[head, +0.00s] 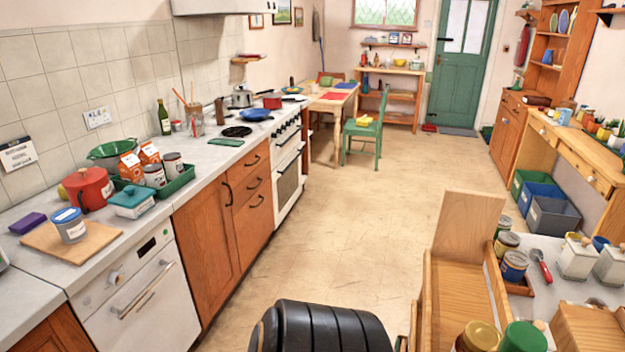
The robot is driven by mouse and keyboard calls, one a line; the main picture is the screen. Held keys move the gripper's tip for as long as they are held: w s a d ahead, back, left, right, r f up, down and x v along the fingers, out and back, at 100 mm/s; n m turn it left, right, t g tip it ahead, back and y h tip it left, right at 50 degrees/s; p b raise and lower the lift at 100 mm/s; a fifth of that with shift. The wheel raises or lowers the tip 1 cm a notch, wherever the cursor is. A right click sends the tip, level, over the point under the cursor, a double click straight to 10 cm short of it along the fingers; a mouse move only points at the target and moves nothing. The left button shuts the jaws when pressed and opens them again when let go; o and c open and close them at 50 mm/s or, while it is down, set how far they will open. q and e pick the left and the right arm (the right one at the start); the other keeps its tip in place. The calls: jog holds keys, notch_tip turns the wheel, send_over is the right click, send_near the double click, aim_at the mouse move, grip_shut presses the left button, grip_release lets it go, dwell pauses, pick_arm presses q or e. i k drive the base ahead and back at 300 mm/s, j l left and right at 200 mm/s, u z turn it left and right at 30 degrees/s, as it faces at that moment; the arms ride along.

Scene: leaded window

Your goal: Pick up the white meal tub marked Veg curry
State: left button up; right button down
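No label reading Veg curry can be made out, so I cannot tell which container is the white meal tub. A low tub with a teal lid (133,203) sits on the left counter, beside the green tray. A pale round tub with a blue lid (70,226) stands upright on a wooden board (103,238) nearby; the writing on its label is too small to read. Neither my left nor my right gripper shows in the head view, and nothing is seen touching these containers.
A red canister (88,188) stands behind the tubs. The green tray (176,186) holds cartons and tins. A purple block (28,223) lies left of the board. White canisters (577,260) stand on the right worktop. The floor (345,215) between is open.

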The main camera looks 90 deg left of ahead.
aim_at(69, 221)
jog(key=u, duration=4.25)
jog(key=i+j+u, duration=0.1)
jog(key=i+j, duration=0.25)
jog(key=j, duration=0.15)
